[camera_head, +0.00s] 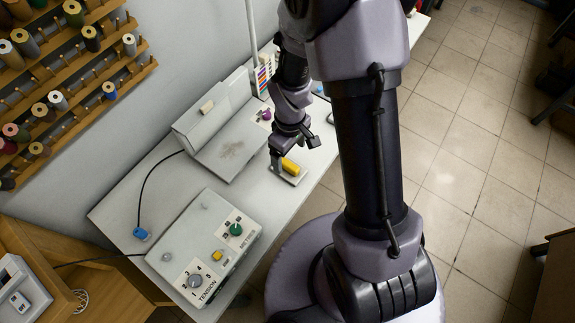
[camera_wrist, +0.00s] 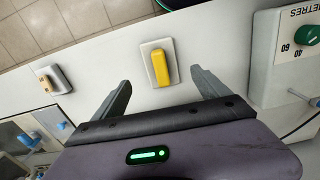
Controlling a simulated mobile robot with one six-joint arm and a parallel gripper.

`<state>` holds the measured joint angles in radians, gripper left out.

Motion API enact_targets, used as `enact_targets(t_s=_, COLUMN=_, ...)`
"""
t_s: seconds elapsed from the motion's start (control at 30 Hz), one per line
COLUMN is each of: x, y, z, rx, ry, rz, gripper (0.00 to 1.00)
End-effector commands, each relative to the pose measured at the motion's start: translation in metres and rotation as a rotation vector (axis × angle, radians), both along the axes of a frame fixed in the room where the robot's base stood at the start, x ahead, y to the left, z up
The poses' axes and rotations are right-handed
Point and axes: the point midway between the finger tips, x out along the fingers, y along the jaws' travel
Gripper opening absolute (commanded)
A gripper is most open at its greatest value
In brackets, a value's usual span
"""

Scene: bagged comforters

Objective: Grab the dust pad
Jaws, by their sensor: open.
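A yellow block, which I take for the dust pad (camera_head: 290,166), lies on a small white plate (camera_head: 298,178) near the front edge of the long pale bench. In the wrist view the yellow pad (camera_wrist: 159,68) lies lengthwise on its white plate (camera_wrist: 146,52), ahead of and between my fingers. My gripper (camera_head: 294,149) is open and empty, close above the pad. In the wrist view the gripper (camera_wrist: 160,78) has its two fingers spread wide on either side of the pad. I cannot tell the exact height gap.
A control box (camera_head: 205,256) with knobs stands on the bench at lower left. A grey machine (camera_head: 213,110) stands behind the pad. A blue plug (camera_head: 141,234) lies on the bench. Spool racks (camera_head: 60,60) hang on the wall. Tiled floor (camera_head: 480,150) is open at right.

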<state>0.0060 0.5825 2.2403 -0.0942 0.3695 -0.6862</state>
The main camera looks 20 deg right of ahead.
Motion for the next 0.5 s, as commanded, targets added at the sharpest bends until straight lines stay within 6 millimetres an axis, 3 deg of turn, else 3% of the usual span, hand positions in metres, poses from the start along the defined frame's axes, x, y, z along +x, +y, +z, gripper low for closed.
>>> enact_targets(t_s=0.03, x=0.000, y=0.000, z=-0.013, rx=0.000, ry=0.002, rz=0.000, gripper=0.85)
enact_targets(t_s=0.23, x=0.000, y=0.001, z=-0.030, rx=0.001, ry=0.001, rz=-0.001, gripper=0.85)
enact_targets(t_s=0.4, x=0.001, y=0.004, z=-0.064, rx=0.001, ry=0.003, rz=-0.002, gripper=0.85)
enact_targets(t_s=0.5, x=0.001, y=0.003, z=-0.075, rx=0.000, ry=0.001, rz=-0.002, gripper=0.85)
